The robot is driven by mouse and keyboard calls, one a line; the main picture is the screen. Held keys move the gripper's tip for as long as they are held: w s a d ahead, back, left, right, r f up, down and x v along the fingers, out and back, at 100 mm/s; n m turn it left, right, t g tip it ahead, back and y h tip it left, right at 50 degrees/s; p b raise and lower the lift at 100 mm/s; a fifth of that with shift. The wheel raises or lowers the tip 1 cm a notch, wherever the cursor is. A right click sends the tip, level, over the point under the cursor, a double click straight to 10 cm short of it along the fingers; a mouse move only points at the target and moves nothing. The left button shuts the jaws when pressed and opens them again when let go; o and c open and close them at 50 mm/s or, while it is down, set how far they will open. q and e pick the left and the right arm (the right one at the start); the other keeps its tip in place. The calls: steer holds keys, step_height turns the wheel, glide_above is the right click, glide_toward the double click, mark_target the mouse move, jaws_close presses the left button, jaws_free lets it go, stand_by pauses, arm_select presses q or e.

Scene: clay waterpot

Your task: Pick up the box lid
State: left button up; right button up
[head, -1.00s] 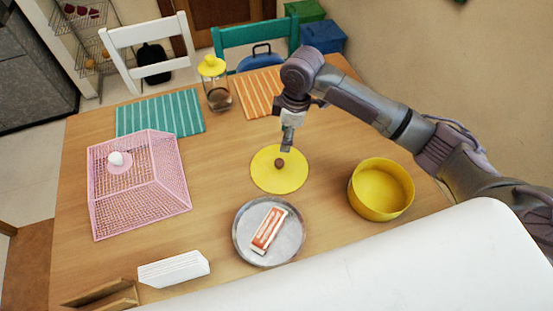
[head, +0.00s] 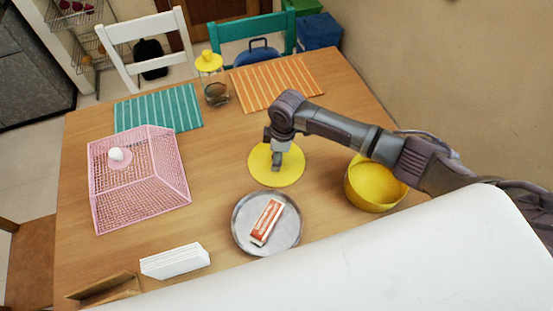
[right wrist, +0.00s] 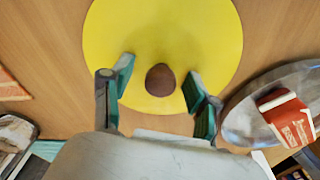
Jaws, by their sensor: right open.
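The box lid is a flat yellow disc (head: 291,172) with a small brown knob, lying on the wooden table. In the right wrist view the lid (right wrist: 215,40) fills the upper middle. Its brown knob (right wrist: 160,80) sits between my right gripper's fingers (right wrist: 160,92), which are open and apart from the knob on both sides. In the head view my right gripper (head: 277,165) points down over the lid and hides the knob. A yellow round box (head: 375,195) without a cover stands to the right, partly behind my right arm. My left gripper is in neither view.
A metal plate (head: 238,238) with a red and white packet (head: 266,222) lies just in front of the lid. Bare table lies left of the lid.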

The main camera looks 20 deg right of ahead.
steer(key=shift+c, duration=0.4)
jaws_close()
steer(key=shift+r, duration=0.1)
